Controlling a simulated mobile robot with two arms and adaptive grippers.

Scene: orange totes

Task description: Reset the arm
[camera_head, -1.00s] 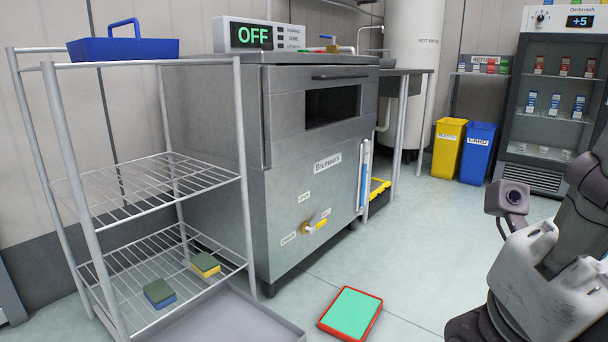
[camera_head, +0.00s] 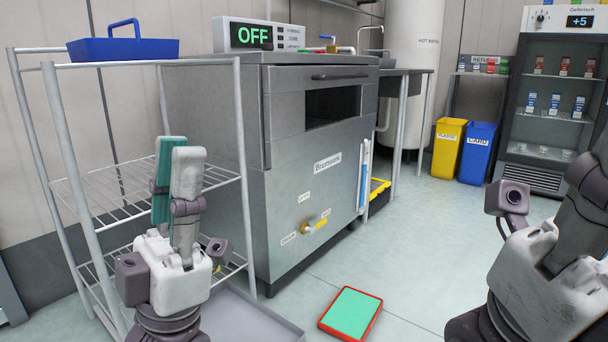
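My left gripper (camera_head: 172,165) stands with its fingers up at the left, in front of the wire rack. A pale finger shows on its near side. A ribbed teal-green piece (camera_head: 163,200) shows behind that finger; I cannot tell if it is a held thing or part of the gripper. The gap between the fingertips is not clear. My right gripper (camera_head: 540,250) is at the right edge, partly cut off, and its fingertips cannot be made out.
The wire rack (camera_head: 243,190) carries a blue caddy (camera_head: 110,49) on top. The gripper mostly hides its lower-shelf sponges. A steel oven (camera_head: 285,215) stands beside it. A red-rimmed tray (camera_head: 376,318) lies on the floor. Yellow (camera_head: 447,150) and blue (camera_head: 477,155) bins stand behind.

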